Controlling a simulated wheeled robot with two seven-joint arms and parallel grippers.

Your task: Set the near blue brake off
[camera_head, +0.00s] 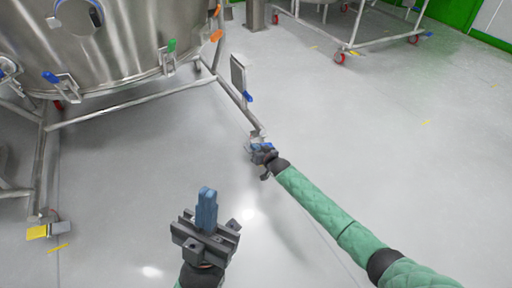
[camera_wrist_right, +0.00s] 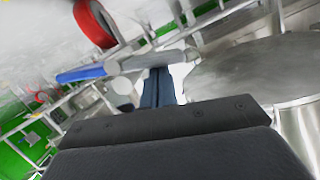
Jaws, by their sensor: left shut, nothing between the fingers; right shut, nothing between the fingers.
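The blue brake (camera_wrist_right: 80,73) is a flat blue pedal beside a red-rimmed caster wheel (camera_wrist_right: 95,22) in the right wrist view. My right gripper (camera_wrist_right: 158,86) is shut and empty, its fingertips close to the grey bracket beside the pedal; I cannot tell whether they touch. In the head view my right gripper (camera_head: 262,149) is at the foot of the steel frame's right leg and largely covers the caster there. My left gripper (camera_head: 207,194) is shut and empty, upright over open floor at the lower middle.
A large steel vessel (camera_head: 120,50) on a tubular frame (camera_head: 130,105) stands at the upper left. A caster with a yellow brake (camera_head: 37,231) is at the lower left. Another wheeled frame (camera_head: 370,45) stands at the back right. The floor on the right is clear.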

